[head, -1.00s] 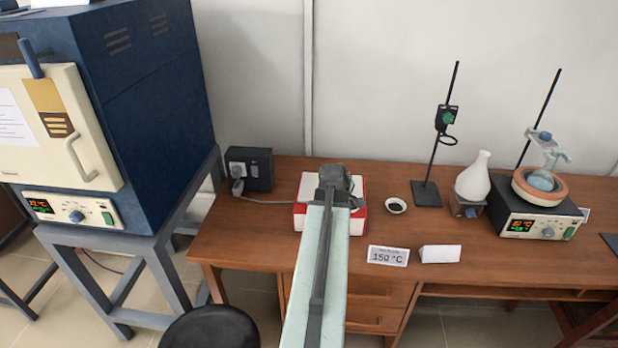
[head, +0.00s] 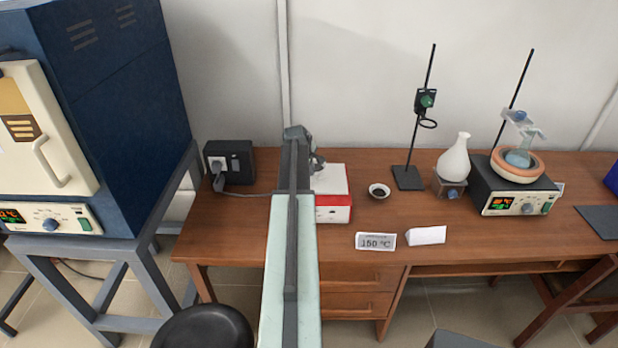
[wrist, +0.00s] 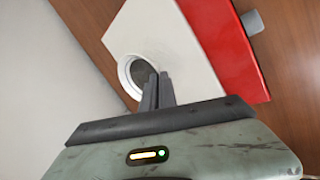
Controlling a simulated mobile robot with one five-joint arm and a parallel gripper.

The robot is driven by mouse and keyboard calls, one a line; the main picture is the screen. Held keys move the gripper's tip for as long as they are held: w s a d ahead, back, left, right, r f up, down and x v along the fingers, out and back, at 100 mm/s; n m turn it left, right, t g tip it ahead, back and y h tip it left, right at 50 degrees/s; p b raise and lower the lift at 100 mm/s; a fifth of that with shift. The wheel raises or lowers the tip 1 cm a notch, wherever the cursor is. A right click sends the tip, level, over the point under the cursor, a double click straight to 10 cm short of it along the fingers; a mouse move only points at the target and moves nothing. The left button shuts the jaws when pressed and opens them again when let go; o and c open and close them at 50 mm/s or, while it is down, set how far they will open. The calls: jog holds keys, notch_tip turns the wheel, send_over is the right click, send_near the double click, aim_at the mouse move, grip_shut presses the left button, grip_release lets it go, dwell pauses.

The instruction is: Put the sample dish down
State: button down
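In the wrist view, a round white dish (wrist: 126,66) with a dark grey inside is at the tips of my gripper (wrist: 157,82). The two fingers are close together at its rim and appear to pinch it. Behind it are the white top of a red-and-white box (wrist: 178,42) and brown desk. In the head view my gripper is mostly hidden by my arm, by the left edge of the box (head: 334,182). The held dish cannot be made out there. Another small white dish (head: 379,187) with dark contents stands on the desk, right of the box.
The wooden desk (head: 240,225) also bears a "150 °C" sign (head: 376,241), a blank white card (head: 426,236), a stand (head: 408,177), a white flask (head: 454,160) and a heater (head: 515,197). A socket box (head: 229,160) is at the left. A blue furnace (head: 115,110) stands further left.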

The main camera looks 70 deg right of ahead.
aim_at(312, 180)
jog(key=shift+w+d, duration=0.2)
jog(key=shift+d, duration=0.05)
notch_tip(312, 180, down, 4)
jog(key=b, duration=0.4)
jog(key=shift+d, duration=0.1)
jog(key=shift+r, duration=0.2)
jog(key=shift+f, duration=0.2)
jog(key=c, duration=1.9)
grip_release()
jog(key=shift+c, duration=0.2)
jog(key=shift+r, duration=0.15)
jog(key=shift+r+p, duration=0.25)
jog(key=shift+p, duration=0.15)
jog(key=p+v, duration=1)
jog(key=v, duration=0.1)
jog(key=shift+a+r, duration=0.25)
jog(key=shift+r, duration=0.05)
